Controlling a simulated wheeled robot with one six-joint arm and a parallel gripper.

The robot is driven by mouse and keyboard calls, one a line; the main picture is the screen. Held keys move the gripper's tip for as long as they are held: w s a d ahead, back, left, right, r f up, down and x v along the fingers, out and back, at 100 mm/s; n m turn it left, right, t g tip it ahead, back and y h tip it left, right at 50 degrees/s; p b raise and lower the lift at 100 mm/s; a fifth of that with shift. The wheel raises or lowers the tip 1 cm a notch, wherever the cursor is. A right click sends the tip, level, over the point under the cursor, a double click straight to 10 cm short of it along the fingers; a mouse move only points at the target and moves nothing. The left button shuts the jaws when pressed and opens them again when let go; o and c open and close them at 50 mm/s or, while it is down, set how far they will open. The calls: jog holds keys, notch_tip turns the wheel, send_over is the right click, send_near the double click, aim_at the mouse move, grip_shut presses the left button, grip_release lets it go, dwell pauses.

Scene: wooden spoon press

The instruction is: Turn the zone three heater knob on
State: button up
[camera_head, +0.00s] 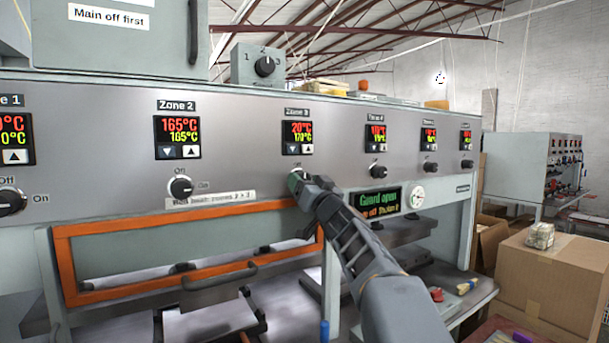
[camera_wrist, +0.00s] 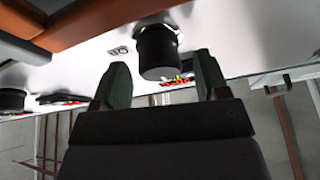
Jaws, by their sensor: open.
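The Zone 3 display (camera_head: 298,137) on the grey panel reads 20°C in red over 170°C in green. The Zone 3 knob sits just below it, mostly hidden by my gripper (camera_head: 300,183) in the head view. In the wrist view the round black knob (camera_wrist: 157,48) stands out from the panel. My gripper (camera_wrist: 163,70) is open, with one green-tipped finger on each side of the knob's near end. A gap shows between the knob and each finger. The knob's pointer direction cannot be made out.
The Zone 2 knob (camera_head: 181,187) is to the left and another zone knob (camera_head: 377,172) to the right. An orange guard frame (camera_head: 190,215) lies below the panel. A green-lit "Guard open" screen (camera_head: 374,201) and a dial (camera_head: 417,197) are right of my gripper.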

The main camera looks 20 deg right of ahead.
jog(key=shift+w+r, duration=0.15)
jog(key=shift+w, duration=0.2)
jog(key=c, duration=0.9)
